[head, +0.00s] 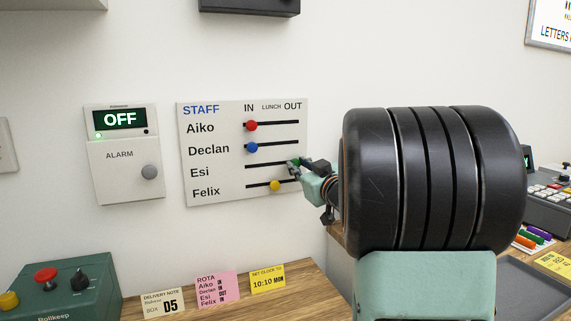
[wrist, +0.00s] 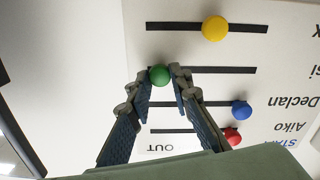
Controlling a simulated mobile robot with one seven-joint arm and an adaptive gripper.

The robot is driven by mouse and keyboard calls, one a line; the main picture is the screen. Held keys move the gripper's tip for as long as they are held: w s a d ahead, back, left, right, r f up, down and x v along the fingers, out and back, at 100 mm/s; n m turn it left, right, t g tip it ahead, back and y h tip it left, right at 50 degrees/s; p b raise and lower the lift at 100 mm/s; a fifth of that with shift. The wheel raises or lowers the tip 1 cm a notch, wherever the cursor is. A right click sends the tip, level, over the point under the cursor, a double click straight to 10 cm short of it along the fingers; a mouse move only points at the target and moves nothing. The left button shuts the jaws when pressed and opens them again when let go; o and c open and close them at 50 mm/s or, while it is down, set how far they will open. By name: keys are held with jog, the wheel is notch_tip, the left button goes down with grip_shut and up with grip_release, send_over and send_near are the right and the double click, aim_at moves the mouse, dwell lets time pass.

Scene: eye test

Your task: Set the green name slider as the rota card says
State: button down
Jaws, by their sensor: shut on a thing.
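The white staff board (head: 240,188) on the wall has rows for Aiko, Declan, Esi and Felix, under IN, LUNCH and OUT. The pink rota card (head: 216,289) stands on the desk; its small Esi line appears to read OUT. In the wrist view, the green slider (wrist: 159,75) is on the Esi slot, close to the OUT end. My gripper (wrist: 162,72) is shut on it, one fingertip on each side. In the head view my gripper (head: 296,164) is at the right of the Esi row and largely hides the green slider.
The red slider (head: 251,126) and blue slider (head: 253,147) are at IN. The yellow slider (head: 275,186) is mid-slot, just below my gripper in the head view. An alarm box (head: 125,175) hangs left. Delivery note (head: 163,303) and yellow clock card (head: 267,280) flank the rota card.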

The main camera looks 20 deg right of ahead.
jog(key=shift+d+r, duration=0.15)
jog(key=shift+d, duration=0.05)
jog(key=c, duration=1.7)
grip_release()
jog(key=shift+c, duration=0.2)
jog(key=s, duration=1.2)
